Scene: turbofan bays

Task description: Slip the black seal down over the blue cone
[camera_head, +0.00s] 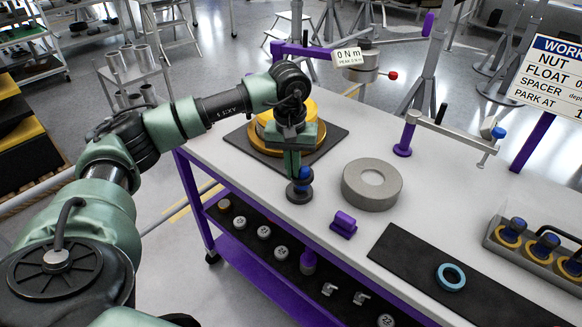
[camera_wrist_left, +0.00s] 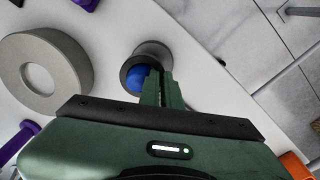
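The blue cone (camera_head: 305,174) stands on the bench near its front left edge. It also shows in the wrist view (camera_wrist_left: 134,78), partly behind my fingers. The black seal (camera_head: 298,194) shows as a dark ring around the cone, low down in the head view; in the wrist view its dark rim (camera_wrist_left: 124,74) encircles the blue. My left gripper (camera_head: 292,170) points down beside the cone, its fingers (camera_wrist_left: 157,92) close together and seemingly shut on the seal's near rim. How far down the seal sits is unclear. My right gripper is not in view.
A grey ring-shaped block (camera_head: 371,185) stands right of the cone, with a purple block (camera_head: 343,223) in front. Behind the gripper is a gold round part (camera_head: 309,141) on a dark mat. A blue ring (camera_head: 450,277) lies on a black mat at right, near a tray (camera_head: 497,229).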

